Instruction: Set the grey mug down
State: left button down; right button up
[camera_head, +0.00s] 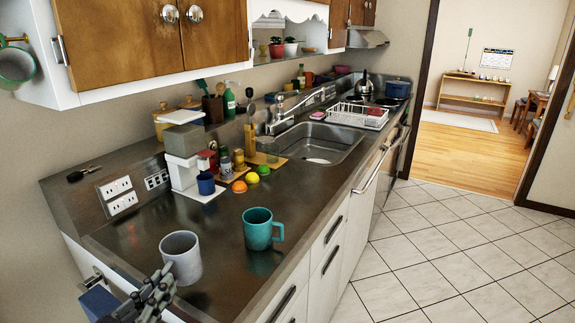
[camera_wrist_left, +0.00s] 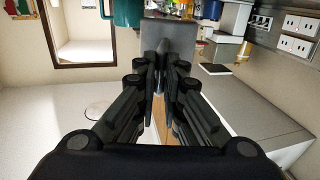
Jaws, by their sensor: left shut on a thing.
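The grey mug (camera_head: 181,260) is upright at the near end of the dark counter (camera_head: 215,225). My left gripper (camera_head: 160,290) comes in from the bottom left and is shut on the mug's near side, probably at its handle, which the fingers hide. In the left wrist view the grey mug (camera_wrist_left: 192,35) is just past the fingertips (camera_wrist_left: 160,65). I cannot tell whether its base touches the counter or hangs slightly above it. My right gripper is not in view.
A teal mug (camera_head: 258,229) stands close by to the right of the grey mug. Behind are a coffee machine (camera_head: 184,150), a blue mug (camera_head: 206,184), an orange fruit (camera_head: 239,187) and the sink (camera_head: 320,143). Counter is clear left of the teal mug.

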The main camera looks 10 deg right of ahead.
aim_at(175, 253)
pick_arm(q)
jog(key=w, duration=0.5)
jog(key=w+f, duration=0.1)
jog(key=w, duration=0.4)
jog(key=w+a, duration=0.1)
jog(key=w, duration=0.5)
jog(key=shift+w+f, duration=0.1)
jog(key=shift+f, duration=1.85)
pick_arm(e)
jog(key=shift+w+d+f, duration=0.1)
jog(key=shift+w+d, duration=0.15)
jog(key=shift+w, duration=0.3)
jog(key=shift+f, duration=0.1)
pick_arm(q)
jog(key=c, duration=2.1)
grip_release()
jog(key=shift+f+b, duration=0.25)
jog(key=shift+b, duration=0.05)
jog(key=shift+c, duration=0.2)
jog(key=o, duration=0.4)
jog(key=shift+o, duration=0.2)
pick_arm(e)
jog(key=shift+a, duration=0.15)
pick_arm(q)
jog(key=shift+r, duration=0.1)
